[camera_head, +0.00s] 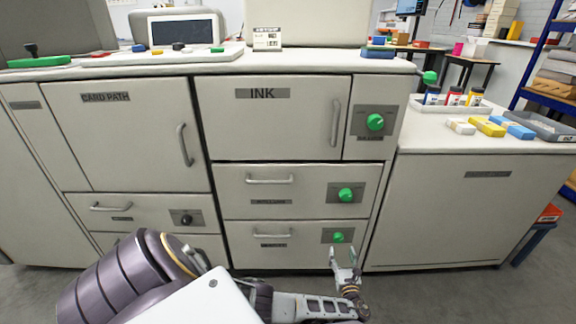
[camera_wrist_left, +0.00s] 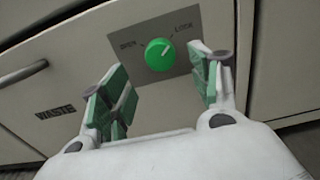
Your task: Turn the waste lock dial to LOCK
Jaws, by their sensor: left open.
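The green waste lock dial (camera_head: 338,238) sits on a grey plate at the right of the lowest drawer in the middle cabinet. In the left wrist view the dial (camera_wrist_left: 159,55) is between the words OPEN and LOCK. Its short white mark lies on the upper right of the knob, on the LOCK side. The WASTE label (camera_wrist_left: 56,112) is to the left. My left gripper (camera_head: 343,252) is open just below and in front of the dial. In the wrist view its green-padded fingers (camera_wrist_left: 163,90) stand apart on either side of the dial, not visibly touching it. My right gripper is not in view.
The waste drawer handle (camera_head: 270,237) sticks out left of the dial. A lower cabinet (camera_head: 465,210) stands to the right. Floor shows in front.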

